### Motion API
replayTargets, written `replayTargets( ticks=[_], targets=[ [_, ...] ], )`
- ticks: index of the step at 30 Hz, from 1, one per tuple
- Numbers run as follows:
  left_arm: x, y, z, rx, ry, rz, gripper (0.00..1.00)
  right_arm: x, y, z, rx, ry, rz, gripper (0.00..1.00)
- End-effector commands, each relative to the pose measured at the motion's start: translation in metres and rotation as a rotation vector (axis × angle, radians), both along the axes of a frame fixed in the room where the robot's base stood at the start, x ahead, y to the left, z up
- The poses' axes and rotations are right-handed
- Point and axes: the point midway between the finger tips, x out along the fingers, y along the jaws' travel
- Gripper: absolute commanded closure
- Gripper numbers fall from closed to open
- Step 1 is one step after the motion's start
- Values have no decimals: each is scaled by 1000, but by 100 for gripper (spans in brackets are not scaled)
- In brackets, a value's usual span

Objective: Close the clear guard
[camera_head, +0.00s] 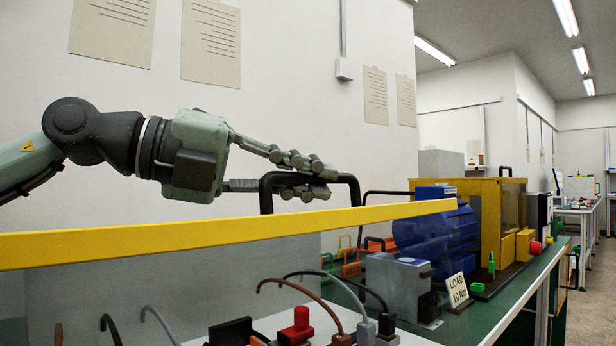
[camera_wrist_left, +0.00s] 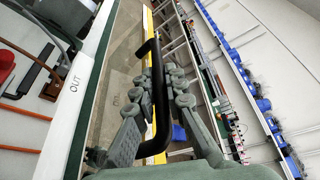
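My left gripper (camera_head: 325,178) comes in from the left, with one finger above the handle's crossbar and one below. In the left wrist view my left gripper's fingers (camera_wrist_left: 158,85) close in on both sides of the handle. My right gripper is not in view.
The wall is behind my left arm.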

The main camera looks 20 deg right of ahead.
Motion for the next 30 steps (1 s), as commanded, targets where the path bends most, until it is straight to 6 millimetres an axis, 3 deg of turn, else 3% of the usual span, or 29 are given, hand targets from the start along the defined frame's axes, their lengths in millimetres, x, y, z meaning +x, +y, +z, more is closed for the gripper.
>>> replayTargets(
  ticks=[10, 14, 24, 30],
  targets=[
    [1, 0, 1, -1, 1, 2, 80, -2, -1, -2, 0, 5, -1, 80],
    [0, 0, 10, -2, -2, 1, 80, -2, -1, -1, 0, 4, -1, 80],
    [-1, -1, 74, -5, -4, -1, 80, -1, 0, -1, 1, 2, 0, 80],
    [-4, -1, 99, -6, -3, -7, 80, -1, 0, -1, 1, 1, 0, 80]
  ],
)
